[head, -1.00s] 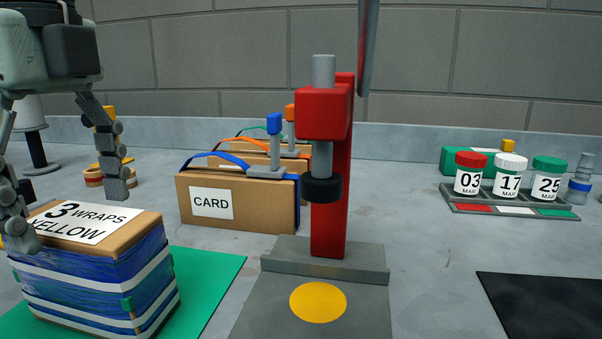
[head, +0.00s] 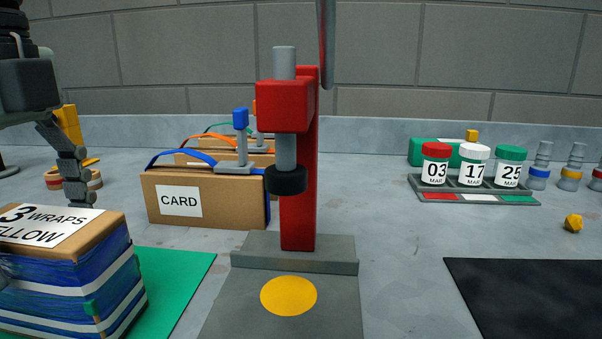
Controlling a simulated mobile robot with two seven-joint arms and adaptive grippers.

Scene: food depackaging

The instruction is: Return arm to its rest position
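My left gripper (head: 62,150) is at the left edge of the head view, above and just behind the wrapped box. One finger hangs down with nothing visible against it; the other finger is cut off by the frame edge. The wrapped box (head: 70,285) is a cardboard box with blue film, white bands and a label ending in "3 WRAPS YELLOW". It sits on a green mat (head: 175,280), partly out of frame. My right gripper is not in view.
A red press (head: 300,190) with a yellow disc on its grey base stands in the middle. Card boxes (head: 235,205) stand behind it. Dated jars (head: 472,165) sit in a rack (head: 530,201) at right. A black mat (head: 530,290) and yellow lump (head: 573,223) are at right.

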